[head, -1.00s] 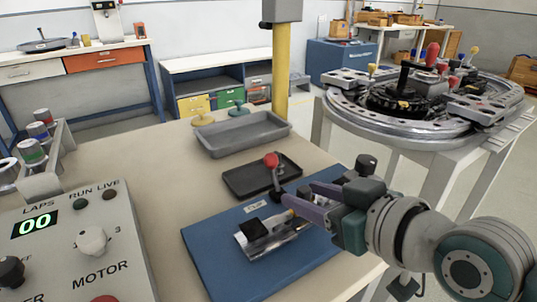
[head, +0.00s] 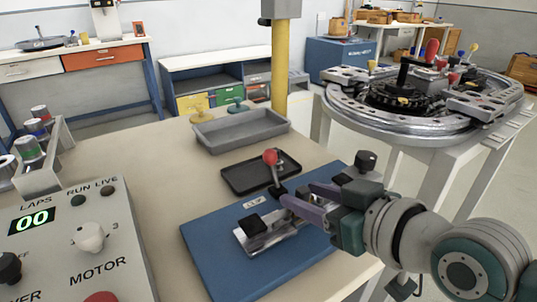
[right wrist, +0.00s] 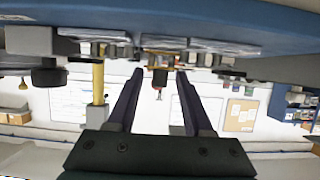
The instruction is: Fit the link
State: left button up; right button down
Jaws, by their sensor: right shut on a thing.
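My right gripper (head: 297,194) reaches in from the right, low over the blue mat (head: 215,262). Its purple fingers are shut on a small dark piece at the metal fixture (head: 268,238). In the right wrist view, a dark piece with an orange-brown edge (right wrist: 160,75) sits between the fingertips. The link cannot be made out clearly, as the fingers cover part of the fixture. A black pad (head: 257,222) lies at the fixture's left end. An upright lever with a red knob (head: 270,157) stands just behind the fingers. My left gripper is not in view.
A black tray (head: 235,185) and a grey tray (head: 262,141) lie behind the mat. The round ring track (head: 350,110) stands on a separate table at the right.

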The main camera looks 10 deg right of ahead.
jog(key=shift+f+b, duration=0.55)
jog(key=shift+f, duration=0.1)
jog(key=shift+c, duration=1.1)
grip_release()
jog(key=shift+s+d+r, duration=0.1)
jog(key=shift+s+r, duration=0.1)
jog(key=shift+s, duration=0.15)
jog(key=p+v, duration=0.3)
jog(key=v, duration=0.6)
